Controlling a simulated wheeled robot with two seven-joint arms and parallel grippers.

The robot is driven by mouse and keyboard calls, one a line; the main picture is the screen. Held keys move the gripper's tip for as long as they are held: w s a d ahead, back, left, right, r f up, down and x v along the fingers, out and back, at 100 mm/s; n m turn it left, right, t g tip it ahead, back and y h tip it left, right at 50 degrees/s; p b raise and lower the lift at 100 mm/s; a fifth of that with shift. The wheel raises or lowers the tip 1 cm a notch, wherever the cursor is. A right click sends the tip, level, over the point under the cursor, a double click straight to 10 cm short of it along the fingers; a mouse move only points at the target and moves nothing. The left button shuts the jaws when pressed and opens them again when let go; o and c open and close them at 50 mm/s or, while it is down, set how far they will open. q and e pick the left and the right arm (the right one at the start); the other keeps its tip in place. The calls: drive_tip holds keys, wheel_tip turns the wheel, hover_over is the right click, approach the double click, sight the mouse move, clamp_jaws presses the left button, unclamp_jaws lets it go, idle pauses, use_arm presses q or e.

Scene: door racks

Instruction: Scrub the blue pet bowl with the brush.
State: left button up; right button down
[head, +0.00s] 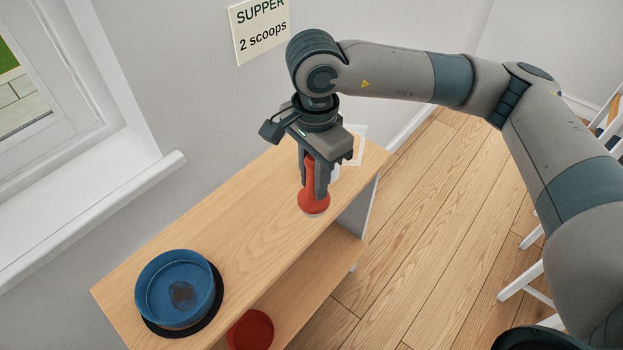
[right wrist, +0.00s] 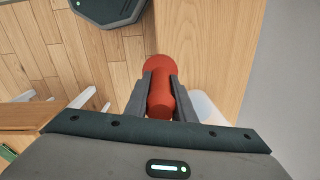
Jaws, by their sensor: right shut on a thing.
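The blue pet bowl (head: 178,284) stands upright on a black round mat (head: 212,318) near the left end of the wooden shelf top. A dark grey smudge (head: 182,293) shows on its inside floor. My right gripper (head: 314,190) is shut on the red brush (head: 314,203), holding it upright by its handle at the far right part of the shelf top. The right wrist view also shows the red brush (right wrist: 160,92) between the two fingers. I cannot tell whether the brush touches the wood. My left gripper is not in view.
The wooden shelf top (head: 240,235) is clear between bowl and brush. A red bowl (head: 250,330) sits on the lower shelf. A white-framed item (head: 355,145) stands behind the gripper. A window sill (head: 90,200) juts out at left, and a sign (head: 260,28) hangs on the wall.

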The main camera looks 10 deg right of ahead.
drive_tip(key=shift+d, duration=0.1)
idle(0.3)
drive_tip(key=shift+d+f+n, duration=0.25)
drive_tip(key=shift+d+n, duration=0.2)
drive_tip(key=shift+n, duration=0.35)
drive_tip(key=s+d+f+n, duration=0.2)
drive_tip(key=d+f+n, duration=0.1)
drive_tip(key=d+n, duration=0.5)
drive_tip(key=shift+s+n, duration=0.4)
drive_tip(key=shift+n, duration=1.4)
